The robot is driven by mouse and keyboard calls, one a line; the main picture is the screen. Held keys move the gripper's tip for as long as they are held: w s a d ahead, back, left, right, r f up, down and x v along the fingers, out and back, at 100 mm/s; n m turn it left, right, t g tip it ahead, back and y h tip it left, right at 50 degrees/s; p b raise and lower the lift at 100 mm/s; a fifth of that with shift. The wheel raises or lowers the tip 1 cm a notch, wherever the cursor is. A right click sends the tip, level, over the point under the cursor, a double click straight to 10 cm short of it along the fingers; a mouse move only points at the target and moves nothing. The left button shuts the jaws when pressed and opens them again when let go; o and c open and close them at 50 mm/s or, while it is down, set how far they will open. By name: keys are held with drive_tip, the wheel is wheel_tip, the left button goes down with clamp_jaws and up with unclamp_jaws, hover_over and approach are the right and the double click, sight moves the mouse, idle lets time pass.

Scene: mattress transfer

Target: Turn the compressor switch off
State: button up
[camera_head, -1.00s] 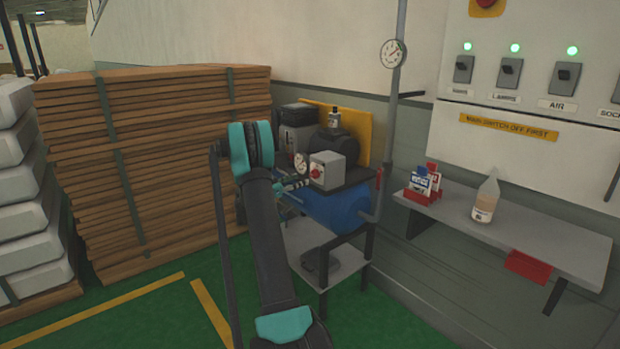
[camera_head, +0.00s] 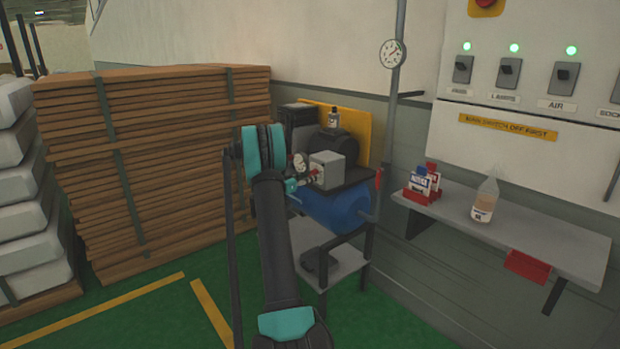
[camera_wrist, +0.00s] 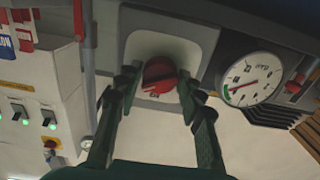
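The compressor's blue tank (camera_head: 340,208) stands with a grey switch box (camera_head: 328,170) on top, right of my arm. In the wrist view, the red rotary switch knob (camera_wrist: 160,75) sits on a white plate on the grey box (camera_wrist: 205,38). My gripper (camera_wrist: 159,82) is open, with one finger on each side of the knob. A gap shows on the left; whether the right fingertip touches the knob is unclear. A small label by the knob is too blurred to read. In the head view, my gripper (camera_head: 297,182) is at the box's left side, partly hidden by my arm.
A pressure gauge (camera_wrist: 250,78) is close to the right finger. A stack of wooden boards (camera_head: 170,150) stands left of my arm. A wall shelf (camera_head: 520,230) with a bottle (camera_head: 485,200) and the switch panel (camera_head: 520,85) are at the right.

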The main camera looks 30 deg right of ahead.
drive_tip(key=c, duration=0.6)
drive_tip(key=shift+n, duration=0.4)
drive_tip(key=n, duration=1.1)
drive_tip(key=shift+s, duration=0.1)
drive_tip(key=o, duration=1.2)
